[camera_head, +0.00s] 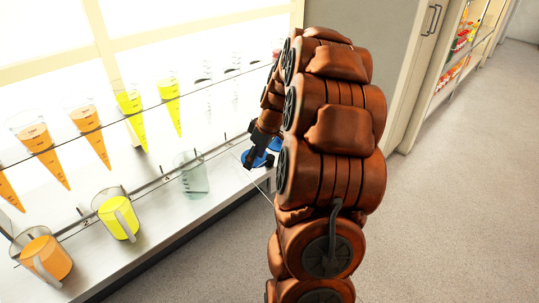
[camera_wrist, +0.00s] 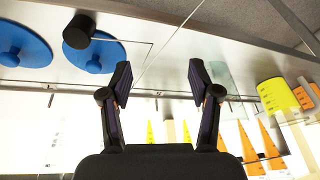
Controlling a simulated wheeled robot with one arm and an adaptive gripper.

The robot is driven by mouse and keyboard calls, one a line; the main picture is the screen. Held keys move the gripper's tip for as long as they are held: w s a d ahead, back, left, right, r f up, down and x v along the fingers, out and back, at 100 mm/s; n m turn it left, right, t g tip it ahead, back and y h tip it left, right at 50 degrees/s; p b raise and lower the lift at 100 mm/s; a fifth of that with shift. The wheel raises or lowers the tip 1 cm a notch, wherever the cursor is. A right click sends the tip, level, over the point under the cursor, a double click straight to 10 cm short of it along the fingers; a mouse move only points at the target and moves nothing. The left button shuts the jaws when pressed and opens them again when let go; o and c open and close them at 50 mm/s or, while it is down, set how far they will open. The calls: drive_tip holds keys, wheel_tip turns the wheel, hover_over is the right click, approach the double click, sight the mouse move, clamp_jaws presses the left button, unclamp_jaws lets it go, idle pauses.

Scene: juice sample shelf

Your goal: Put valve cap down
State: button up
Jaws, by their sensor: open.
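Two blue round discs, likely caps, show in the wrist view: one at the left edge (camera_wrist: 22,45) and one beside it (camera_wrist: 98,54). A black cylinder (camera_wrist: 79,30) overlaps the second disc; I cannot tell which of these is the valve cap. In the head view a blue disc (camera_head: 258,158) lies at the far right part of the metal shelf, partly hidden by my arm. My gripper (camera_wrist: 160,82) is open, its two fingers apart with nothing between them. The discs are to the left of the fingers, apart from them.
On the shelf stand an orange jug (camera_head: 45,258), a yellow jug (camera_head: 118,215) and a clear beaker (camera_head: 192,178). Several orange and yellow cones (camera_head: 40,145) hang above from a rack. The shelf's front edge (camera_head: 165,232) borders open floor (camera_head: 450,200).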

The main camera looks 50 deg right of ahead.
drive_tip(key=p, duration=0.1)
approach(270, 157)
wheel_tip(270, 157, down, 3)
drive_tip(key=shift+w+a+f+t+h+p, duration=0.15)
drive_tip(key=shift+w+f+t+h, duration=0.05)
drive_tip(key=shift+f, duration=0.35)
drive_tip(key=shift+w+a+f+t+h+p, duration=0.15)
drive_tip(key=shift+w+f+t+h, duration=0.05)
drive_tip(key=shift+f, duration=0.35)
drive_tip(key=shift+w+p+x, duration=0.2)
drive_tip(key=shift+p+x, duration=0.25)
drive_tip(key=shift+x, duration=2.15)
drive_tip(key=shift+a+r, duration=0.15)
drive_tip(key=shift+a, duration=0.05)
drive_tip(key=c, duration=1.1)
